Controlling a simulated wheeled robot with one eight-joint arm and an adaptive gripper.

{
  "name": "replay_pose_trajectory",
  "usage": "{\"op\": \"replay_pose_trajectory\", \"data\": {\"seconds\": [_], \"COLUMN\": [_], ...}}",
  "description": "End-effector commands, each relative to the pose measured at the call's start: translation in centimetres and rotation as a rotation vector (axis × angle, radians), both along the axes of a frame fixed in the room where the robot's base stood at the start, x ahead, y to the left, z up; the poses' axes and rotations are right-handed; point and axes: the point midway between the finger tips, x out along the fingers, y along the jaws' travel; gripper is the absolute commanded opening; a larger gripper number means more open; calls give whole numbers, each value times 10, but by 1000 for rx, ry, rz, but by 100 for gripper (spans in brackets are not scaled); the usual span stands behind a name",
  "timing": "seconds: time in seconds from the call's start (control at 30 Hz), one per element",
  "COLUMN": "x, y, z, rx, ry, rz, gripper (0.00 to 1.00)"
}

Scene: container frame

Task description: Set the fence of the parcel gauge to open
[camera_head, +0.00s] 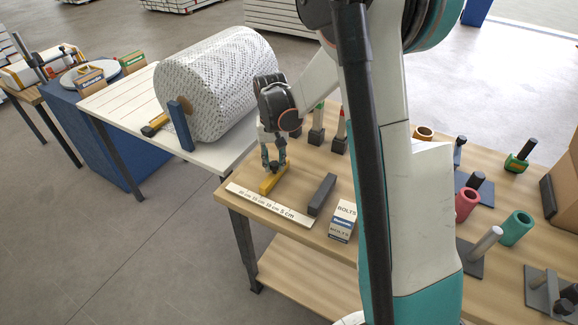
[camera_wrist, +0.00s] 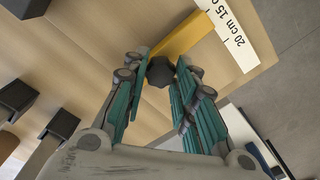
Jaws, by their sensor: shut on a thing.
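The parcel gauge lies on the wooden table, with a white scale strip (camera_head: 270,206) marked in centimetres along the front edge. Its yellow fence (camera_head: 268,184) stands near the 20 cm end, and it also shows in the wrist view (camera_wrist: 188,35) with one end by the 20 cm mark. A dark knob (camera_wrist: 160,72) sits at the fence's other end. My gripper (camera_head: 273,165) is shut on this knob, one finger on each side in the wrist view (camera_wrist: 161,68). A dark grey block (camera_head: 322,194) stands to the right, near the 5 cm end.
A bolts box (camera_head: 343,221) stands right of the block. Dark-based upright tools (camera_head: 317,130) stand behind my gripper. A large wrapped roll (camera_head: 218,85) lies on the white table (camera_head: 122,105) to the left. Cups and pegs fill the table's right side. Table between fence and block is clear.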

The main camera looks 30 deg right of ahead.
Motion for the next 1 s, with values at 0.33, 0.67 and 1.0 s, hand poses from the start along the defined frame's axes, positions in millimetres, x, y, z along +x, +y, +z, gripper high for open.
{"op": "replay_pose_trajectory", "data": {"seconds": [0.33,0.67,1.0], "x": [60,74,75], "y": [40,48,49], "z": [0,0,1], "rx": [1,1,2], "ry": [-1,-3,-5], "rz": [2,0,1], "gripper": [0,0,47]}}
